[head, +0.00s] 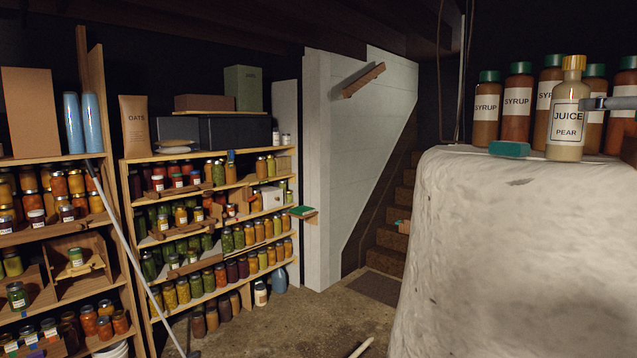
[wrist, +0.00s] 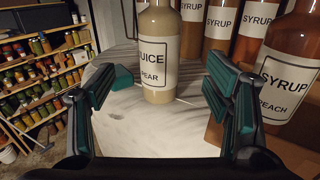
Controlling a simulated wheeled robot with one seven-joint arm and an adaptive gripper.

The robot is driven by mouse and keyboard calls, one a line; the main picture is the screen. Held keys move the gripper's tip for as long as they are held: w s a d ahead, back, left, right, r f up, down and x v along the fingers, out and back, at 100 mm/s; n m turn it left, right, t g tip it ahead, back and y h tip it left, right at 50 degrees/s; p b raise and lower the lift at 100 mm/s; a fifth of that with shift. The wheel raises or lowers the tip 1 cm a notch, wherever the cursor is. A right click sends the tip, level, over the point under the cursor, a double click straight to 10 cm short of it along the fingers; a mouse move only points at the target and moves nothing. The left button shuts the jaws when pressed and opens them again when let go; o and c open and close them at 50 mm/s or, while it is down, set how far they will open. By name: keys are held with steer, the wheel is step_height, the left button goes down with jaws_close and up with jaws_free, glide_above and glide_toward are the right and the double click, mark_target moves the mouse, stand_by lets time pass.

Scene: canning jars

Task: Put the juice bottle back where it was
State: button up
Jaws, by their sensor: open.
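The juice bottle (head: 566,119) is pale cream with a tan cap and a label reading JUICE PEAR. It stands upright on top of a rough white block, near its front edge. In the wrist view the bottle (wrist: 158,62) shows between the tips of my gripper (wrist: 160,78), with a gap on each side, and its cap is cut off by the frame. My gripper is open and empty. In the head view a grey part of my gripper (head: 608,103) reaches in from the right, level with the label; the rest is out of frame.
Several syrup bottles (head: 517,102) with green caps stand behind the juice; a SYRUP PEACH bottle (wrist: 286,75) is close to the right finger. A small teal block (head: 509,149) lies left of the juice on the white block (head: 500,230). Jar shelves (head: 215,290) stand far left.

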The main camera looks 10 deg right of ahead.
steer(key=a+f+m+g+h, duration=0.1)
steer(key=a+f+m+g, duration=0.2)
steer(key=a+f+m, duration=0.65)
steer(key=a+f+m+g+h, duration=0.1)
steer(key=a+f+m+g, duration=0.15)
steer(key=a+m, duration=0.75)
steer(key=s+a+f+m+g+y, duration=0.3)
steer(key=s+a+f+m, duration=0.3)
steer(key=f, duration=0.3)
steer(key=s+a+f+m+g+y, duration=0.3)
steer(key=s+a+f+m+y, duration=0.1)
steer(key=s+a+f+m, duration=0.3)
step_height(320, 180, down, 2)
steer(key=shift+a, duration=1.2)
steer(key=shift+w, duration=0.1)
